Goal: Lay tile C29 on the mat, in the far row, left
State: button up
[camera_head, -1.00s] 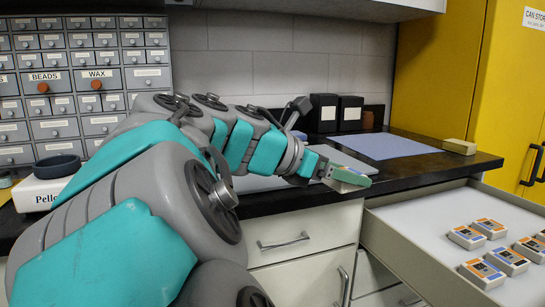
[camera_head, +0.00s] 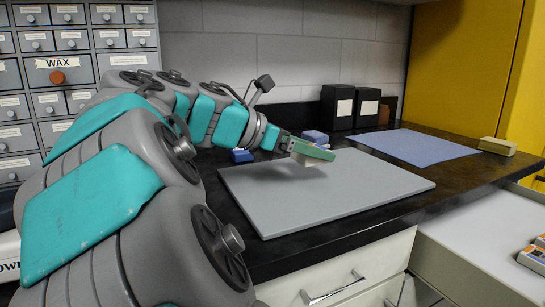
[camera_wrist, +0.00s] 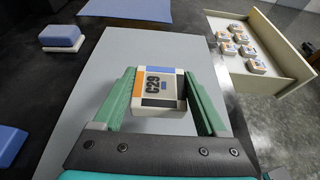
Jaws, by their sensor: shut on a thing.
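Tile C29 (camera_wrist: 160,88) is a pale block with a label of orange, blue and dark patches and the marking C29. My gripper (camera_wrist: 160,95) is shut on it, one green finger on each side. In the head view the tile (camera_head: 309,162) shows as a pale edge under my gripper (camera_head: 313,152), above the far part of a flat grey mat (camera_head: 330,205). The mat also fills the middle of the wrist view (camera_wrist: 110,130). No other tile shows on it. The gap between tile and mat is hard to judge.
Blue blocks (camera_head: 241,156) (camera_head: 315,137) stand behind the mat's far edge. A blue sheet (camera_head: 415,146), black boxes (camera_head: 337,107) and a tan block (camera_head: 497,146) lie farther back right. An open drawer (camera_head: 480,245) holds several tiles (camera_wrist: 238,39). Small-drawer cabinets (camera_head: 60,70) stand left.

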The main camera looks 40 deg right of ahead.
send_over(282, 165)
jog(key=shift+w+f, duration=0.1)
jog(key=shift+f, duration=2.15)
jog(key=o, duration=1.5)
jog(key=shift+c, duration=0.2)
jog(key=v, duration=1.2)
jog(key=shift+p, duration=0.3)
